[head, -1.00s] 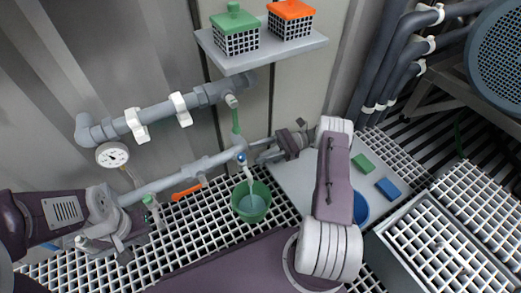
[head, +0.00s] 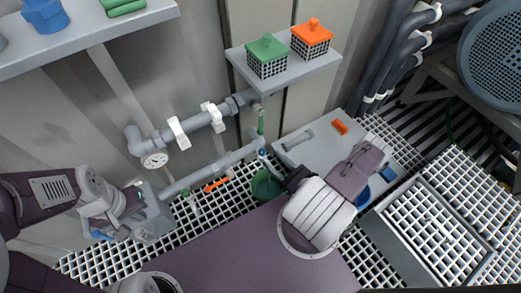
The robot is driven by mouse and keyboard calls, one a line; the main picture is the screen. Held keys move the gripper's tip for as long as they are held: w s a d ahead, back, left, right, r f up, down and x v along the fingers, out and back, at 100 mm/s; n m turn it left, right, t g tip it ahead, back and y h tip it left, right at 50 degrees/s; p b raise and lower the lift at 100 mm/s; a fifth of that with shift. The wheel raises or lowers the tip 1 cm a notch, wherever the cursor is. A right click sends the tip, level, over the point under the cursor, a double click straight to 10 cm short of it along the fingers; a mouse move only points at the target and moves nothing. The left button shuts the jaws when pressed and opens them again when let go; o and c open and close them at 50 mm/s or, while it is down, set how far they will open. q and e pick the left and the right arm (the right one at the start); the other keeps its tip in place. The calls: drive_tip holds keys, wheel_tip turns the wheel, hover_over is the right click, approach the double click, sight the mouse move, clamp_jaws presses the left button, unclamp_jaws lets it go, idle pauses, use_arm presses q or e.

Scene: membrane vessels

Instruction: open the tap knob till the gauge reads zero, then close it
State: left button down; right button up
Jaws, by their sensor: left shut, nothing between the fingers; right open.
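The round white gauge (head: 155,160) hangs under the upper grey pipe; its needle is too small to read. The tap with its small blue knob (head: 262,153) sits at the right end of the lower pipe, above the green bucket (head: 262,187). My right gripper (head: 287,178) is open, just below and right of the tap and apart from the knob; it and its arm hide part of the bucket. I cannot tell whether water runs now. My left gripper (head: 136,200) is shut and empty at the left, below the gauge.
An orange-handled tool (head: 217,184) lies by the lower pipe. A shelf (head: 285,75) above holds a green-lidded and an orange-lidded basket. A pale board (head: 300,160) lies right of the tap. Another shelf (head: 90,40) juts in at upper left.

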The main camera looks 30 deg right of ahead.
sight(262, 151)
drive_tip(key=b+x, duration=0.2)
drive_tip(key=x, duration=0.3)
drive_tip(key=shift+w+a+f, duration=0.15)
drive_tip(key=shift+w+f, duration=0.05)
drive_tip(key=shift+w, duration=0.1)
drive_tip(key=shift+w+a+r, duration=0.1)
drive_tip(key=shift+w+r, duration=0.05)
drive_tip(key=shift+w, duration=0.45)
clamp_jaws()
